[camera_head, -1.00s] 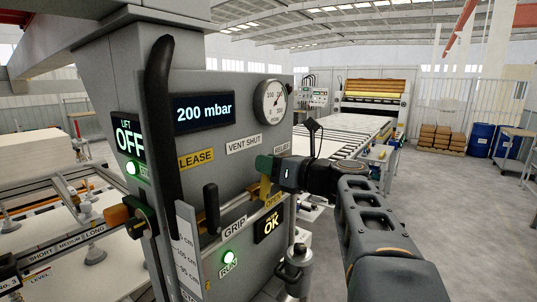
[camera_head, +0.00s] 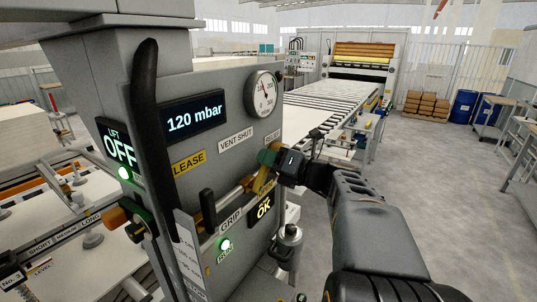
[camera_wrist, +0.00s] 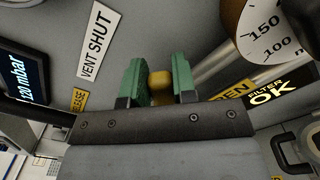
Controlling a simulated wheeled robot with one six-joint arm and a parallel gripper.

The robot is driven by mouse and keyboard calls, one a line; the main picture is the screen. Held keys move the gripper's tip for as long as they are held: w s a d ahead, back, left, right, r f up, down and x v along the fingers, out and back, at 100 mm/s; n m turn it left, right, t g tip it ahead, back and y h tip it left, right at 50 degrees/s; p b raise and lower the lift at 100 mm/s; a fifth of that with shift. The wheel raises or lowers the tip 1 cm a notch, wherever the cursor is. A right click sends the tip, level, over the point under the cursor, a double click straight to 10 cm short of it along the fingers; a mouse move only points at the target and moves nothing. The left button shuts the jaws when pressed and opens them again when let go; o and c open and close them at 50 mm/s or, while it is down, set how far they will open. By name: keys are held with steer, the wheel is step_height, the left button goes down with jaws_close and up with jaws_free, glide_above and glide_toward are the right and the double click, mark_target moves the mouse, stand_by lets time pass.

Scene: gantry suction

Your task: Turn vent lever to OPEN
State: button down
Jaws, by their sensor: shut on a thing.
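The yellow vent lever (camera_head: 262,182) is on the grey control panel (camera_head: 215,150), below the VENT SHUT label (camera_head: 236,139). My gripper (camera_head: 268,158) is at the panel's right side, with its green fingers on the lever's upper end. In the wrist view the lever's rounded yellow end (camera_wrist: 161,84) sits between the two green fingers of my gripper (camera_wrist: 159,80), which are shut on it. The OPEN label (camera_wrist: 232,94) is partly hidden there by my gripper. The display (camera_head: 196,118) reads 120 mbar.
A long black handle (camera_head: 150,110) stands at the panel's left. A small black lever (camera_head: 208,208) stands left of the vent lever. A round gauge (camera_head: 264,94) is above. A metal cylinder (camera_head: 287,247) is below my gripper. Open floor lies to the right.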

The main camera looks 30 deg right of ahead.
stand_by(0.4)
steer(key=c, duration=0.9)
jaws_free()
steer(key=shift+a+f+b, duration=0.1)
steer(key=shift+b, duration=0.4)
